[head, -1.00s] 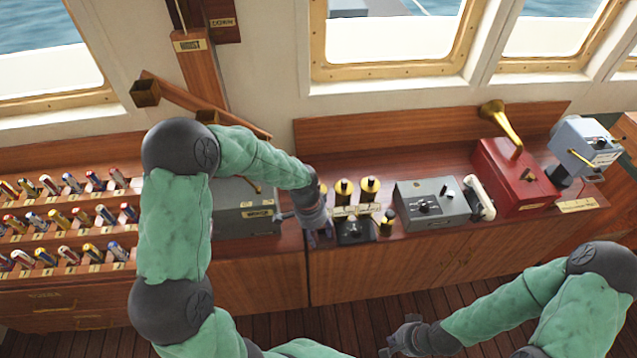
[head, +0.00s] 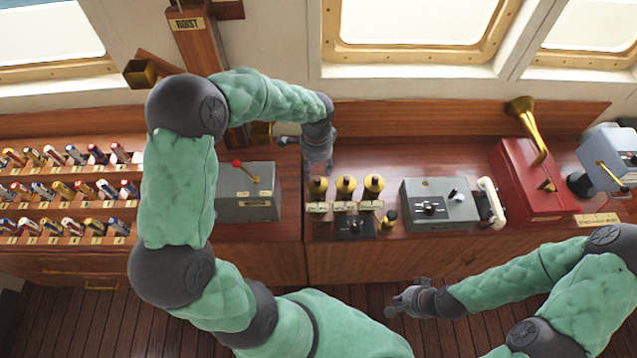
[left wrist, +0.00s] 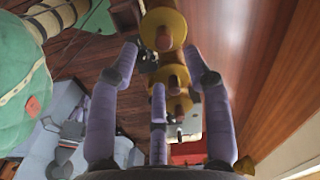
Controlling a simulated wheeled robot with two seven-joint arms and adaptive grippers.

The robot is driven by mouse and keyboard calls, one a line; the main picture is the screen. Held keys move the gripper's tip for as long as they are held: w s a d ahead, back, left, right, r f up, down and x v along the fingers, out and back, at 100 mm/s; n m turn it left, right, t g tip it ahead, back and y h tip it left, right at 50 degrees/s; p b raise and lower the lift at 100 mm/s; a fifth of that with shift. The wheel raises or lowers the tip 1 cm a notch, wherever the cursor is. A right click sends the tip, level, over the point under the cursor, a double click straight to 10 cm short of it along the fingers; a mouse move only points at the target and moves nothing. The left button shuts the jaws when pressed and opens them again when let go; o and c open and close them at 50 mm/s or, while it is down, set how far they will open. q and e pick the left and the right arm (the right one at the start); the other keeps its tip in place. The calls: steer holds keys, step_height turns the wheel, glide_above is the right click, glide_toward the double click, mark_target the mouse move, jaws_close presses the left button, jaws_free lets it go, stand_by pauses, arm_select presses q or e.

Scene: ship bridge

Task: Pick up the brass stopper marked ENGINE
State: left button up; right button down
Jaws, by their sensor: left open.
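Three brass stoppers stand in a row on the wooden console: left (head: 318,188), middle (head: 346,187) and right (head: 373,184). Small pale labels (head: 343,207) sit in front of them, too small to read, so I cannot tell which is marked ENGINE. My left gripper (head: 305,157) is open and empty, behind and slightly left of the left stopper. In the left wrist view, its spread fingers (left wrist: 162,55) show in front of the row of brass stoppers, the largest one (left wrist: 165,28) at the top. My right gripper (head: 405,298) hangs low in front of the console, apart from everything.
A small brass-topped piece (head: 390,220) and a black plate (head: 352,226) lie in front of the stoppers. A grey box with a red-knobbed lever (head: 248,195) is to the left. A grey control box (head: 440,206) and a red box (head: 530,180) stand to the right.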

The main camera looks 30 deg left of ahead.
mark_target(318, 179)
arm_select(q)
steer(key=shift+w+f, duration=0.15)
steer(key=shift+f, duration=1)
step_height(318, 179, down, 4)
steer(key=shift+w+f, duration=0.1)
steer(key=shift+f, duration=0.05)
jaws_close()
